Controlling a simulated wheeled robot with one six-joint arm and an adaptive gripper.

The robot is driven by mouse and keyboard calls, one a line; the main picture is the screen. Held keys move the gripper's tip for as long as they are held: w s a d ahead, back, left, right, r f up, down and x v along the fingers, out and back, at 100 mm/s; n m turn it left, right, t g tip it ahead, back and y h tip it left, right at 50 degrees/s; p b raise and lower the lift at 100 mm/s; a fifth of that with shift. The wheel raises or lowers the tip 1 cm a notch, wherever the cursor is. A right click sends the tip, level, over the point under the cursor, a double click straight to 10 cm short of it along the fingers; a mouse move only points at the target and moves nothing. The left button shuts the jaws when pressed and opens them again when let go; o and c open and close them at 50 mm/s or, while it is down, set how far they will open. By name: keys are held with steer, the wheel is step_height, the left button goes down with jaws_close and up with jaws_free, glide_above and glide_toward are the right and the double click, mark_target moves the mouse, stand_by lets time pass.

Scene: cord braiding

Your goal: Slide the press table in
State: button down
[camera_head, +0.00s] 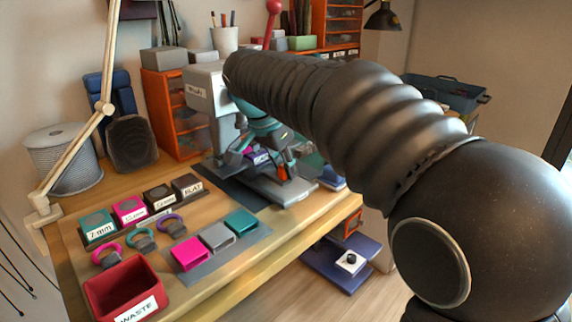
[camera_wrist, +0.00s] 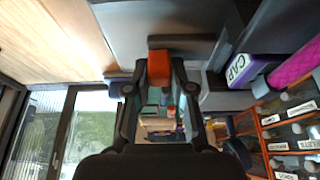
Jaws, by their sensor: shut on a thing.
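The grey press (camera_head: 205,90) stands on the workbench, partly hidden behind my arm. Its flat grey table (camera_head: 290,192) shows low at the front, with an orange grip (camera_head: 283,171) near it. My gripper (camera_head: 262,150) is small and partly covered in the head view. In the wrist view, my gripper (camera_wrist: 158,76) is shut on the orange grip (camera_wrist: 158,64), which lies between its fingertips. A purple block marked CAP (camera_wrist: 245,68) sits to the right on the press, beside a magenta cord-like piece (camera_wrist: 295,66).
The red waste bin (camera_head: 125,290), coloured sleeves (camera_head: 216,237), rings (camera_head: 140,239) and labelled blocks (camera_head: 130,209) lie on the bench's left. Orange drawers (camera_head: 185,118) stand behind. A blue tray with a white-and-black item (camera_head: 340,262) is below the bench edge.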

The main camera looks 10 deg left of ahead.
steer(key=c, duration=1)
jaws_free()
steer(key=shift+w, duration=0.1)
steer(key=shift+a, duration=0.15)
steer(key=v, duration=1.2)
